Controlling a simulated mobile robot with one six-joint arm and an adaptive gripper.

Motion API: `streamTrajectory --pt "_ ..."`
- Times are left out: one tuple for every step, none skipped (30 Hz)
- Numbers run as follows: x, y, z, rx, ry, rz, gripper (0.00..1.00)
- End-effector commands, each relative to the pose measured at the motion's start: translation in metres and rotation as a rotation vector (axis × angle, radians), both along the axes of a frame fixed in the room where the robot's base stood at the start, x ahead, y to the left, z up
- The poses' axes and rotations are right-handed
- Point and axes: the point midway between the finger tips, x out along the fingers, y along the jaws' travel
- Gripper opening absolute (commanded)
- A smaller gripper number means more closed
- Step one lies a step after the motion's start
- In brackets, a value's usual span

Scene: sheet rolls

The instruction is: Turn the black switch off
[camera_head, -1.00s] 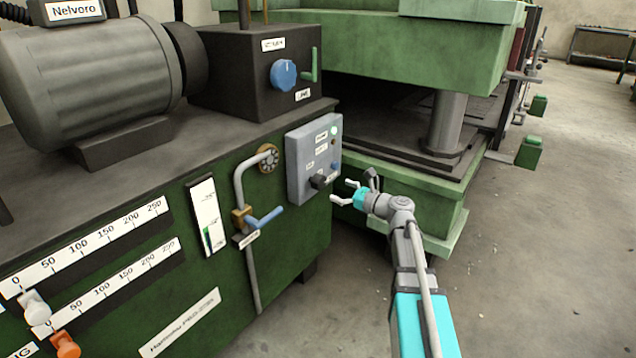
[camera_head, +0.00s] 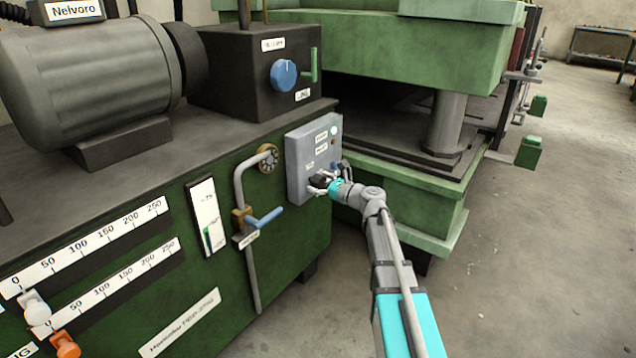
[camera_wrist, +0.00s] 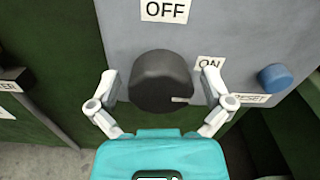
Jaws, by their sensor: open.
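The black switch (camera_wrist: 160,80) is a round knob on a grey control box (camera_head: 303,160). In the wrist view its white mark points right, a little below the ON label (camera_wrist: 210,63). The OFF label (camera_wrist: 165,10) is above the knob. My gripper (camera_wrist: 160,92) is open, with one finger on each side of the knob; I cannot tell whether they touch it. In the head view my gripper (camera_head: 322,183) is at the lower part of the box and hides much of the knob.
A blue button (camera_wrist: 275,77) with a RESET label sits right of the switch. A bent grey pipe with a blue lever (camera_head: 265,217) is left of the box. A green press (camera_head: 400,200) stands close behind on the right. The floor at right is clear.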

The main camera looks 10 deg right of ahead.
Motion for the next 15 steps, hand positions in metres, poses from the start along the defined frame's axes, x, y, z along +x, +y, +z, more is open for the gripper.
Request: streamTrajectory --pt "-0.0001 -0.0001 0.0000 0.000 0.000 0.000 0.98" --pt "-0.0001 -0.0001 0.0000 0.000 0.000 0.000 0.93" --pt "-0.0001 -0.0001 0.0000 0.000 0.000 0.000 0.85" --pt "-0.0001 -0.0001 0.0000 0.000 0.000 0.000 0.80" --pt "-0.0001 -0.0001 0.0000 0.000 0.000 0.000 0.74" --pt "-0.0001 -0.0001 0.0000 0.000 0.000 0.000 0.67" --pt "-0.0001 -0.0001 0.0000 0.000 0.000 0.000 0.61" --pt "-0.0001 -0.0001 0.0000 0.000 0.000 0.000 0.55" --pt "-0.0001 -0.0001 0.0000 0.000 0.000 0.000 0.48" --pt "-0.0001 -0.0001 0.0000 0.000 0.000 0.000 0.42" --pt "-0.0001 -0.0001 0.0000 0.000 0.000 0.000 0.37" --pt "-0.0001 -0.0001 0.0000 0.000 0.000 0.000 0.29" --pt "-0.0001 0.0000 0.0000 0.000 0.000 0.000 0.24" --pt "0.0000 0.0000 0.0000 0.000 0.000 0.000 0.23" --pt "-0.0001 0.0001 0.0000 0.000 0.000 0.000 0.23"
